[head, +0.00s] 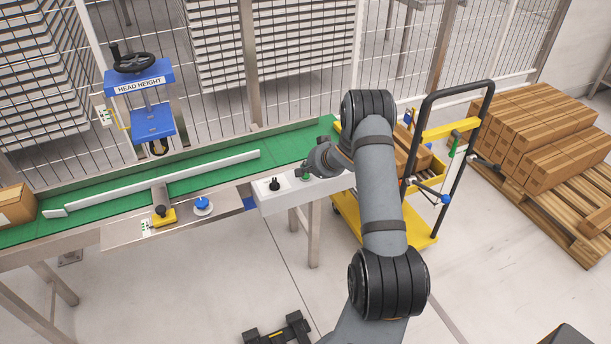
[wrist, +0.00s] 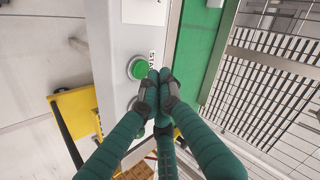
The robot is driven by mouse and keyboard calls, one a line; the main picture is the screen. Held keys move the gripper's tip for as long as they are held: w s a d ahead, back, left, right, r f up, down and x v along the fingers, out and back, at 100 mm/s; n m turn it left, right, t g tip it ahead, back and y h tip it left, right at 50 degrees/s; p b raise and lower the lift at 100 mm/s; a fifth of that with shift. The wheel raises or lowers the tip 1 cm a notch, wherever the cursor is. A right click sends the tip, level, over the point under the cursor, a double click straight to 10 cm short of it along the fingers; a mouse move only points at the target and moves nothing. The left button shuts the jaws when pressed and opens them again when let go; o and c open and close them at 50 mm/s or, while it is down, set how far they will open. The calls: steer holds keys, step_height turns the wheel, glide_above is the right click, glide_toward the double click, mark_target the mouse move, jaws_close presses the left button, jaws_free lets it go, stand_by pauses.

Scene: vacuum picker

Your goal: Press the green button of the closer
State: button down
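The green button (wrist: 138,68) sits in a pale ring on a white control box (wrist: 115,30), with a partly hidden black label beside it in the wrist view. In the head view the white box (head: 268,204) is mounted at the conveyor's front edge, and the button (head: 305,177) shows small just below my fingers. My gripper (wrist: 159,76) has its dark fingers brought together, with nothing seen between them. Its fingertips appear just right of the button in the wrist view; whether they touch the box I cannot tell. The gripper (head: 306,170) is also above the box in the head view.
A black knob (head: 274,185) is on the same box. The green conveyor (head: 100,190) runs behind it, with a blue button (head: 203,204) and a yellow switch (head: 163,215) further left. A yellow cart (head: 420,235) stands close on the right.

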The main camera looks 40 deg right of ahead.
steer(key=shift+f, duration=0.15)
stand_by(0.7)
steer(key=shift+f, duration=0.3)
